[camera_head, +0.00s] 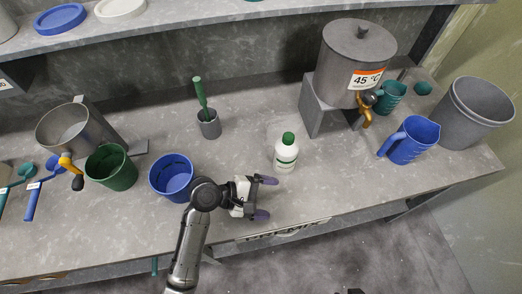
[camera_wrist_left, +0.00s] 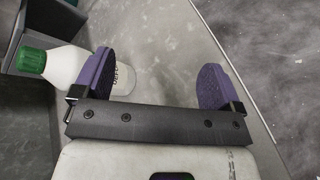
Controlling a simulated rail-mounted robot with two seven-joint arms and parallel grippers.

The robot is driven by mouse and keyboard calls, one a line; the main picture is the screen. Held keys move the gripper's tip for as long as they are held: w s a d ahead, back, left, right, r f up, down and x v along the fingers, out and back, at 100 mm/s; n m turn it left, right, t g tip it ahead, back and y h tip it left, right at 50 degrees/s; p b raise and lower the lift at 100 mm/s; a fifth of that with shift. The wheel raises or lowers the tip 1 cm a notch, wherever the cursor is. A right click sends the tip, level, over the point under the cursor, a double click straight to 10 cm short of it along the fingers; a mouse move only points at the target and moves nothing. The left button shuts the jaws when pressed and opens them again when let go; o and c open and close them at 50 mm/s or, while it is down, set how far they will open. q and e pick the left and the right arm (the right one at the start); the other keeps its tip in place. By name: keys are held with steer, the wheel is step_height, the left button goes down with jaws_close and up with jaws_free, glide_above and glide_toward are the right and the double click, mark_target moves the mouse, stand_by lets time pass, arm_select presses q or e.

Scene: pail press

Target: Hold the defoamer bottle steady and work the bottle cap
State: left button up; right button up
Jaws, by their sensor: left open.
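The defoamer bottle (camera_head: 286,157) stands upright on the grey bench. It is white with a printed label and a green bottle cap (camera_head: 288,138), which is on it. My left gripper (camera_head: 268,198) is open and empty, a little in front and to the left of the bottle. In the left wrist view the bottle (camera_wrist_left: 66,66) and its cap (camera_wrist_left: 31,61) show at the upper left. There the bottle is partly hidden behind one purple finger of the left gripper (camera_wrist_left: 157,80), not between the fingers. My right gripper is not in view.
A blue pail (camera_head: 171,178) and a green pail (camera_head: 111,168) stand left of my left gripper. A grey cup (camera_head: 209,124) with a green-handled tool is behind. A heated tank (camera_head: 355,55) and blue jug (camera_head: 410,140) stand right. Bench is clear around the bottle.

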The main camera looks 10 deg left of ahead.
mark_target(280, 156)
arm_select(q)
steer(key=w+a+n, duration=0.1)
steer(key=w+n, duration=0.2)
steer(key=w, duration=0.1)
steer(key=w+a+r+n+y, duration=0.1)
steer(key=w+n, duration=0.2)
steer(key=w+a+n, duration=0.1)
steer(key=w+n, duration=0.2)
steer(key=w, duration=0.1)
steer(key=shift+w+r+t, duration=0.15)
steer(key=shift+w+t, duration=0.15)
steer(key=shift+w, duration=0.05)
steer(key=shift+n+y, duration=0.5)
steer(key=shift+n, duration=0.3)
steer(key=shift+w+a+x, duration=0.1)
steer(key=shift+w+x, duration=0.1)
steer(key=shift+x, duration=1.1)
steer(key=shift+w+a+x, duration=0.1)
steer(key=shift+w+x, duration=0.15)
steer(key=shift+x, duration=1.1)
steer(key=shift+w+a+x, duration=0.1)
steer(key=shift+w+x, duration=0.1)
steer(key=shift+x, duration=1.1)
steer(key=c, duration=1)
steer(key=shift+s+a, duration=0.1)
steer(key=shift+a, duration=0.05)
